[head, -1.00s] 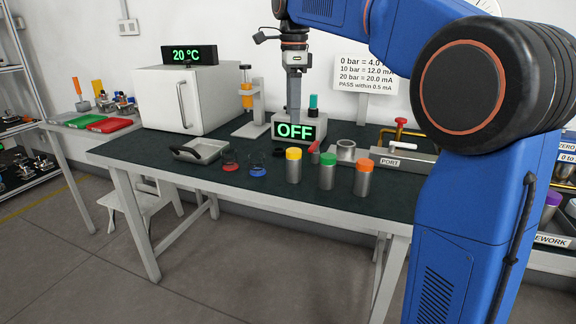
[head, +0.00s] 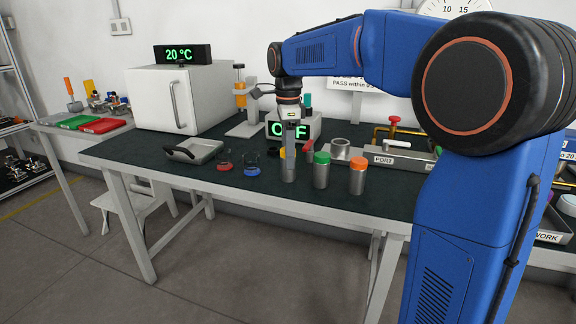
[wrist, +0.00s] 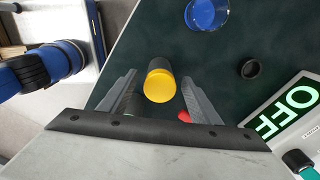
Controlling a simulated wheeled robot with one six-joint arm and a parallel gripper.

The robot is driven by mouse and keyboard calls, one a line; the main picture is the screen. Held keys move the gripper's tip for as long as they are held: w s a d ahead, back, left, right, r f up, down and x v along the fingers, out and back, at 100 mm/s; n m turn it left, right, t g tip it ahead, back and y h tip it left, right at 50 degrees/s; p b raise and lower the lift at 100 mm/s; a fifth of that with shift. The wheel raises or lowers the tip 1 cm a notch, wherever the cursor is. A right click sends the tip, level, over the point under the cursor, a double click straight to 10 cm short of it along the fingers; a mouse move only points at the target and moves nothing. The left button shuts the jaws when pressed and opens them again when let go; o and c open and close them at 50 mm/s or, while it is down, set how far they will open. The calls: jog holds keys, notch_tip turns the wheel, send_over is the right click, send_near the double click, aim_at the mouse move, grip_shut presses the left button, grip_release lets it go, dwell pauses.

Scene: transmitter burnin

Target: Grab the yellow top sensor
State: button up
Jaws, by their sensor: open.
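The yellow top sensor (wrist: 161,82) is a cylinder with a yellow cap. In the wrist view it appears between the two open fingers of my gripper (wrist: 159,80), with a gap on each side. In the head view my gripper (head: 289,177) points down in front of the sensor and hides most of it; only a bit of its yellow cap (head: 282,152) shows. I cannot tell how far down the fingers reach along the sensor. Nothing is held.
A green top sensor (head: 321,171) and an orange top sensor (head: 357,177) stand to the right on the dark bench. A blue ring-like item (head: 252,171) and a tray (head: 200,152) lie left. The display box (head: 307,127) is behind. A red item (wrist: 184,116) lies near one finger.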

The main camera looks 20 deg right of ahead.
jog(key=shift+f, duration=1.3)
jog(key=shift+c, duration=0.5)
grip_shut()
jog(key=shift+r, duration=0.2)
